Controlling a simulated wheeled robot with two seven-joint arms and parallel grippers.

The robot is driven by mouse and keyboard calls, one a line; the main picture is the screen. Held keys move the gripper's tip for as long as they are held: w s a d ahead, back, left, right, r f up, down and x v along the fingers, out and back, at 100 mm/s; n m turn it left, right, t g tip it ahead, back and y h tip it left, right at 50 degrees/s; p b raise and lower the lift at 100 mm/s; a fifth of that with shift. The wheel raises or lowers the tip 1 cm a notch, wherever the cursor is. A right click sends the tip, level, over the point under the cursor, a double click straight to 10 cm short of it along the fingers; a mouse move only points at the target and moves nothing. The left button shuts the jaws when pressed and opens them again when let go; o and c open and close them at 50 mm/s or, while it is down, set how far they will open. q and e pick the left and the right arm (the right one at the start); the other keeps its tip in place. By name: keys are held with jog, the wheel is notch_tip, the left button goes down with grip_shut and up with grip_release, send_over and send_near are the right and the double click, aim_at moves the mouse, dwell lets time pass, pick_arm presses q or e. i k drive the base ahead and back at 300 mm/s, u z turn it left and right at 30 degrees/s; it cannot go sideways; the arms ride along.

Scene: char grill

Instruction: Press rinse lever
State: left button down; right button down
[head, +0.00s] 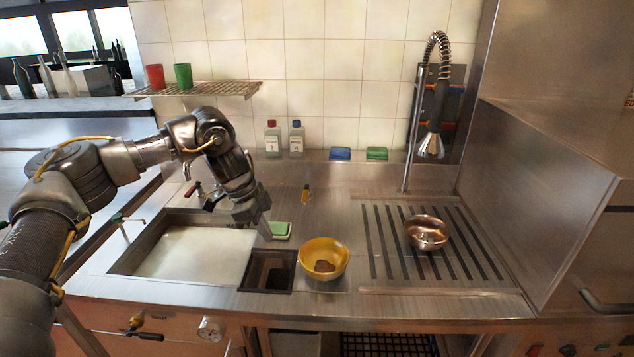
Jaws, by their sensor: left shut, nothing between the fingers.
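The spray faucet (432,143) hangs at the back right, its head pointing down from a coiled black hose on a steel pipe (410,135). Small orange parts show near the hose, but I cannot clearly make out a rinse lever there. My left gripper (265,230) is shut and empty, pointing down over the right edge of the sink, beside a green sponge (280,231). It is well to the left of the spray faucet. My right gripper is not in view.
A yellow bowl (325,258) with something brown inside stands right of a dark square opening (267,270). A metal bowl (427,232) sits on the slotted drainboard (380,270). The sink (200,253) holds whitish water. Two bottles (272,139) stand by the tiled wall.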

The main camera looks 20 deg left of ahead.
aim_at(304, 197)
jog(key=i, duration=1.15)
